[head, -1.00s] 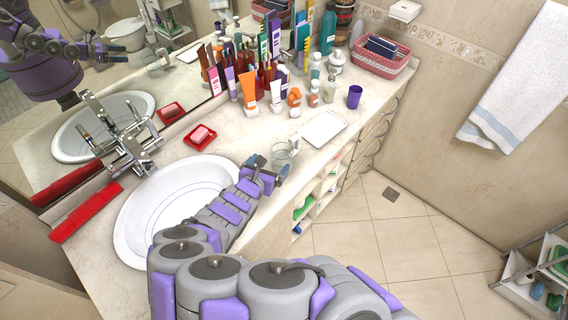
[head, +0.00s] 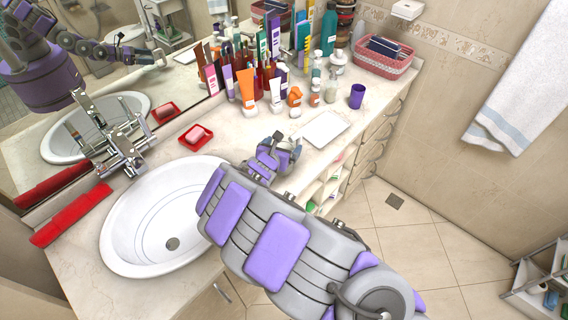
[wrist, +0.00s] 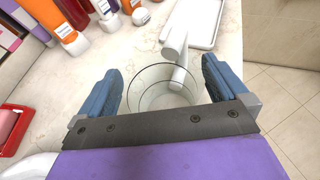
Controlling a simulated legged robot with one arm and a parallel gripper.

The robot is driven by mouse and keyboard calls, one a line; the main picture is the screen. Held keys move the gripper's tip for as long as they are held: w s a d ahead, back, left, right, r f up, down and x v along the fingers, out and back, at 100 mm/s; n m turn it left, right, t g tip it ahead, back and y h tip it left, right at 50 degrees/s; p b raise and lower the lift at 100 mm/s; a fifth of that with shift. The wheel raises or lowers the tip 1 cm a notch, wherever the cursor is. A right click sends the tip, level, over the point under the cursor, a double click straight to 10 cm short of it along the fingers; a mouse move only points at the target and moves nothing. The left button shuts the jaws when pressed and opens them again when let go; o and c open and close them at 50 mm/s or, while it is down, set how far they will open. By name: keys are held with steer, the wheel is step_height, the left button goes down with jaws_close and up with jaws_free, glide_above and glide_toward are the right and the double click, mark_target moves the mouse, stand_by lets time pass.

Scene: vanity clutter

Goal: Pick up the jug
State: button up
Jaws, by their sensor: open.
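The jug (wrist: 148,92) looks like a clear round glass vessel on the light counter, seen from above in the wrist view. My gripper (wrist: 162,72) is open, with one blue-grey finger to the left of the jug and the other to the right. I see gaps between the glass and the fingers. A pale cylindrical piece (wrist: 176,38) shows at the jug's far right side; I cannot tell if it is the handle. In the head view my gripper (head: 280,149) is over the counter's front part and hides most of the jug.
A white tray (head: 325,128) lies just beyond the jug. Several bottles and tubes, including an orange tube (head: 247,89), and a purple cup (head: 356,96) stand farther back. The sink (head: 150,225) and a red soap dish (head: 196,137) are to the left.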

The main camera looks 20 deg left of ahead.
steer(key=shift+w+a, duration=0.2)
steer(key=shift+w, duration=0.2)
steer(key=shift+f, duration=0.1)
steer(key=c, duration=1.2)
